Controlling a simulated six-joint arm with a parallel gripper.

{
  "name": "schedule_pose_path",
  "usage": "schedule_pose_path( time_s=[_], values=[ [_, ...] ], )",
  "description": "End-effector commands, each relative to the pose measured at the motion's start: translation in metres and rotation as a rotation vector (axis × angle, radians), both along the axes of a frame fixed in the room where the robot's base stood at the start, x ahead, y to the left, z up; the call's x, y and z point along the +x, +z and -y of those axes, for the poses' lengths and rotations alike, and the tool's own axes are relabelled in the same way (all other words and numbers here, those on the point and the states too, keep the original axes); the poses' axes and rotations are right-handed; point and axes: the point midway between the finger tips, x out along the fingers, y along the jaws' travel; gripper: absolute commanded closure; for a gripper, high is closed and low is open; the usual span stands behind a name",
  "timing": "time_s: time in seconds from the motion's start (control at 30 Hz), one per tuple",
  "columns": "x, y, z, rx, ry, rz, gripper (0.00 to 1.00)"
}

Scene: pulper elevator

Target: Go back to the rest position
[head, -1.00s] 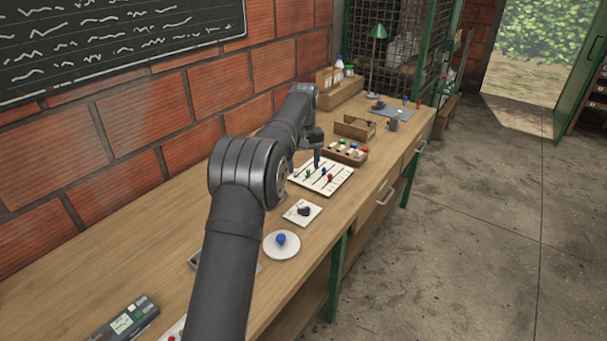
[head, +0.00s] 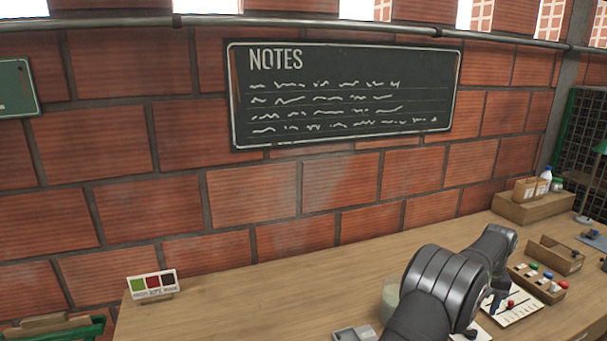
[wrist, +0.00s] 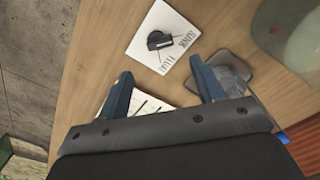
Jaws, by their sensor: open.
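My gripper (wrist: 162,92) is open in the wrist view, its two blue-grey fingers apart with nothing between them. Below it is the wooden workbench (wrist: 105,50). A white square card (wrist: 146,58) with a black knob or clip on it lies just beyond the fingertips. A white board with dark lines (wrist: 148,104) shows partly between the fingers. In the head view my arm reaches over the bench at the lower right, and the fingers are mostly hidden behind it.
A wooden tray of coloured pegs (head: 537,285) and an open wooden box (head: 555,255) stand right of my arm. A small colour-sample stand (head: 152,285) is at the left. A grey tray (head: 355,333) sits at the front edge. The bench between is mostly clear.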

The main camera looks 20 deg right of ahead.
Motion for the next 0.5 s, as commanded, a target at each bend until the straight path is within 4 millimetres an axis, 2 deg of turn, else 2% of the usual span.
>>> schedule_pose_path(
  time_s=[0.1,0.3,0.5],
  values=[
    [0.000,-0.025,0.000,0.002,0.000,-0.001,0.38],
    [0.000,-0.061,0.000,0.002,0.000,-0.001,0.38],
    [0.000,-0.081,0.000,0.001,0.000,-0.001,0.38]
  ],
)
